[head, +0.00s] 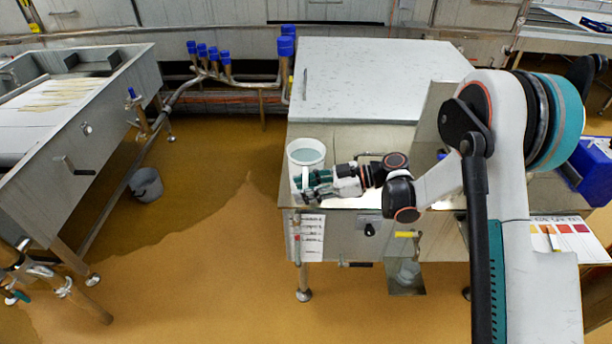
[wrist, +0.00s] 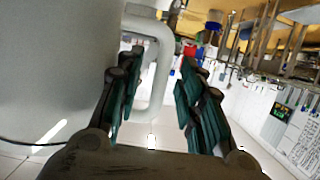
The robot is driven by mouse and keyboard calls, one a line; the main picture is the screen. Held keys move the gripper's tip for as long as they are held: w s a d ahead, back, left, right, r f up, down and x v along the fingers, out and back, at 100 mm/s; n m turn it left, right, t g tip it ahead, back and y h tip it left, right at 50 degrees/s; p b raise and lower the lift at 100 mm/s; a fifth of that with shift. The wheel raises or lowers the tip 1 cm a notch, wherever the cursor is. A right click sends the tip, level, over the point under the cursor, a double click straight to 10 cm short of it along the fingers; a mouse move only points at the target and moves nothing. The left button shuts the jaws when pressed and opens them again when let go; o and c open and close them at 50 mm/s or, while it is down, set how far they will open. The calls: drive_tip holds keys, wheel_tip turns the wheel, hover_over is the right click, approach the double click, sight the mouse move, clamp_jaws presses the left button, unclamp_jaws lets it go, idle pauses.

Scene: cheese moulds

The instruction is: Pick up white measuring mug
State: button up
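The white measuring mug (head: 306,148) stands upright near the front left corner of the steel table in the head view. In the wrist view the mug (wrist: 55,65) fills the left side, very close. Its handle (wrist: 162,75) reaches in between my fingers. My gripper (head: 300,186) is low at the front of the mug in the head view and partly covers its lower part. In the wrist view my gripper (wrist: 159,65) is open, with one dark green finger on each side of the handle. Gaps show beside the handle, so the fingers do not look closed on it.
Blue-capped pipes (head: 208,55) rise behind. A blue bin (head: 592,172) is at the right.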

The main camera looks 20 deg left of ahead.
drive_tip(key=shift+c, duration=0.2)
clamp_jaws()
drive_tip(key=shift+r, duration=0.2)
